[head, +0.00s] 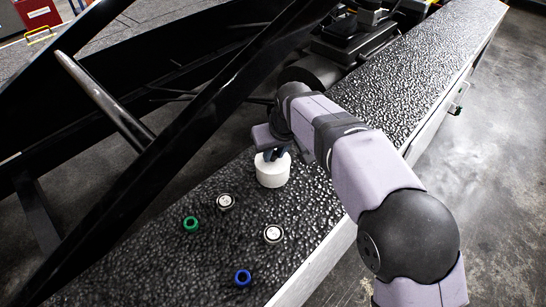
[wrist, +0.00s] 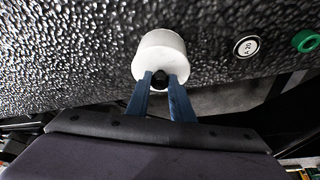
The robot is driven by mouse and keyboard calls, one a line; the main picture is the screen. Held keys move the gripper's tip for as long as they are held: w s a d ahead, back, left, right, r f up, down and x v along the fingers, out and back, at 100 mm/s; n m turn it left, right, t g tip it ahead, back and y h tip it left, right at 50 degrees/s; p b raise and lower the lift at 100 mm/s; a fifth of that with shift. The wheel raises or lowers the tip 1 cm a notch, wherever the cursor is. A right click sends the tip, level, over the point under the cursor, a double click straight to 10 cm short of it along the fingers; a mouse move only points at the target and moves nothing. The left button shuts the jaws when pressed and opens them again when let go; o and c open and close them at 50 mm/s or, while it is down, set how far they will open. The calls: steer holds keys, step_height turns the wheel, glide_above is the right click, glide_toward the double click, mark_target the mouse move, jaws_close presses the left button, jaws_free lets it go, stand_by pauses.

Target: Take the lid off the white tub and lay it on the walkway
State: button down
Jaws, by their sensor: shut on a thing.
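The white tub (head: 272,176) stands upright on the black textured walkway (head: 425,70), near the middle of the head view. Its white lid (head: 262,160) is at its top; I see no clear gap between lid and tub. My gripper (head: 272,155) is above the tub with its blue fingers pointing down to the lid. The white tub (wrist: 162,45) is right beyond the fingertips there. The lid's seam is hard to make out.
Two round labelled pieces (head: 225,202) (head: 273,234), a green ring (head: 190,223) and a blue ring (head: 243,277) lie on the near walkway. Black loader beams (head: 150,150) run along the left. The walkway's right edge (head: 320,262) drops to the floor. The far walkway is clear.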

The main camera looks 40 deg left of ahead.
mark_target(274, 155)
steer(key=shift+r, duration=0.1)
step_height(274, 155, up, 10)
steer(key=w+d+r+m+p, duration=0.2)
steer(key=w+d+r+p, duration=0.35)
steer(key=w, duration=0.25)
steer(key=d+f+m+p, duration=0.1)
steer(key=d+f+p, duration=0.3)
steer(key=d, duration=0.6)
steer(key=s+f+n+g, duration=0.3)
steer(key=s+f+n, duration=0.2)
steer(key=n, duration=0.7)
steer(key=shift+d+b+x, duration=0.2)
steer(key=shift+b+x, duration=0.25)
steer(key=shift+x, duration=0.75)
steer(key=shift+f+g, duration=0.15)
steer(key=shift+g, duration=0.15)
